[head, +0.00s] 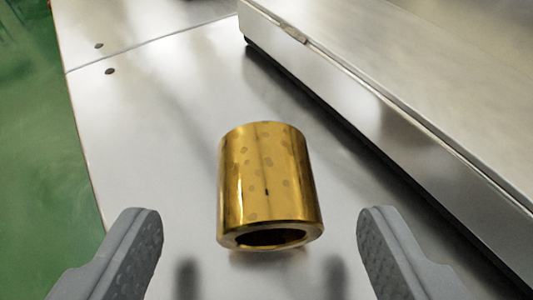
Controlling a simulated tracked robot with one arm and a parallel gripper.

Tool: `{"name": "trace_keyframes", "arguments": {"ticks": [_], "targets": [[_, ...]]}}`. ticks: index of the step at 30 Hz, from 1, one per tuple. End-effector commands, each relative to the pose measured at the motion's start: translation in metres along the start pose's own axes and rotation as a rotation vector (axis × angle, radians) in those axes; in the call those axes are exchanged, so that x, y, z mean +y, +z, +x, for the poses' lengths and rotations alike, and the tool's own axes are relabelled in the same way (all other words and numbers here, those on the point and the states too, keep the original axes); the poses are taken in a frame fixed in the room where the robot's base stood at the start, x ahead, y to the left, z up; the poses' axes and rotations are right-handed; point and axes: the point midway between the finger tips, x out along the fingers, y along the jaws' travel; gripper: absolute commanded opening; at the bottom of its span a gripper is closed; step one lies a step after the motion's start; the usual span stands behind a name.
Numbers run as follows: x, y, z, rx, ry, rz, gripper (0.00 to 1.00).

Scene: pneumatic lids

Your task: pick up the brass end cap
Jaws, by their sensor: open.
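The brass end cap (268,180) is a shiny gold-coloured cylinder with small dark spots on its side. A dark round opening shows at its near end. It is on the bare metal surface in the middle of the head view. My gripper (260,235) is open, with one grey finger to the left of the cap and one to the right. There is a clear gap between each finger and the cap, and nothing is held. The cap's far end is hidden.
The metal surface (150,130) is clear around the cap. A raised metal box or ledge (400,110) runs diagonally along the right. A seam and two dark holes are at the upper left. Green floor (35,160) lies beyond the left edge.

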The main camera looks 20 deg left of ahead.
Motion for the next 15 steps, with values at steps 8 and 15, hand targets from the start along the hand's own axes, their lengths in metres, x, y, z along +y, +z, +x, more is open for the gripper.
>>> {"name": "trace_keyframes", "arguments": {"ticks": [8, 15], "targets": [[0.001, -0.003, 0.026, -0.002, -0.003, 0.0, 0.64], [0.001, -0.004, 0.048, 0.0, -0.003, -0.001, 0.64]]}}
